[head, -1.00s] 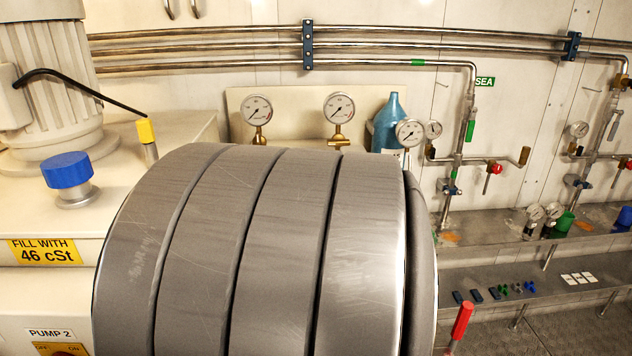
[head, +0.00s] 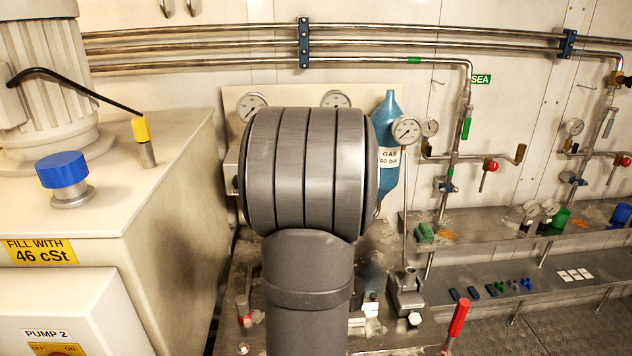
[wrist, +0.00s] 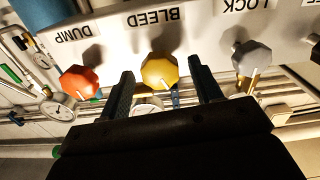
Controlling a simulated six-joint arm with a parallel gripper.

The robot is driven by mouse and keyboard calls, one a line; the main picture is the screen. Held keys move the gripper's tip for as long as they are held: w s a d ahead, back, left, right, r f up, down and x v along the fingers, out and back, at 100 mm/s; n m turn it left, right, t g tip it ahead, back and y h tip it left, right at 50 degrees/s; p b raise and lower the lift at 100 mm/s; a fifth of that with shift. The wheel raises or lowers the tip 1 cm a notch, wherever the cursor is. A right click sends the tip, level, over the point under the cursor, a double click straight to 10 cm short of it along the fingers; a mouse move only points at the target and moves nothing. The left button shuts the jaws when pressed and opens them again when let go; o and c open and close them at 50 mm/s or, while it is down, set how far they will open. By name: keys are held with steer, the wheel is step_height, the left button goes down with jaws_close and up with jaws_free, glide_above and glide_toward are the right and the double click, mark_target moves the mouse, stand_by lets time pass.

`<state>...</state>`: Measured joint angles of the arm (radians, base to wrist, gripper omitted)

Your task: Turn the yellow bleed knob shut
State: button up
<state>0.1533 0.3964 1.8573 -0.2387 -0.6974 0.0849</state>
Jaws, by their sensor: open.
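The yellow bleed knob (wrist: 160,71) sits under the BLEED label on a pale panel in the wrist view, where the lettering appears upside down. It has a faceted rim and a pale pointer line. My gripper (wrist: 161,76) is open, with one dark finger on each side of the knob in the picture. Gaps show between the fingers and the knob, and I cannot tell how far the tips are from it in depth. In the head view, the knob and gripper are not seen; my arm blocks the middle.
An orange-red knob (wrist: 78,82) by DUMP is left of the fingers, and a grey knob (wrist: 251,57) by LOCK is right. In the head view, a blue gas bottle (head: 388,170) stands behind my arm. A pump tank (head: 130,210) is at left.

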steer(key=shift+w, duration=0.55)
steer(key=c, duration=1)
steer(key=shift+m, duration=2.2)
steer(key=o, duration=1)
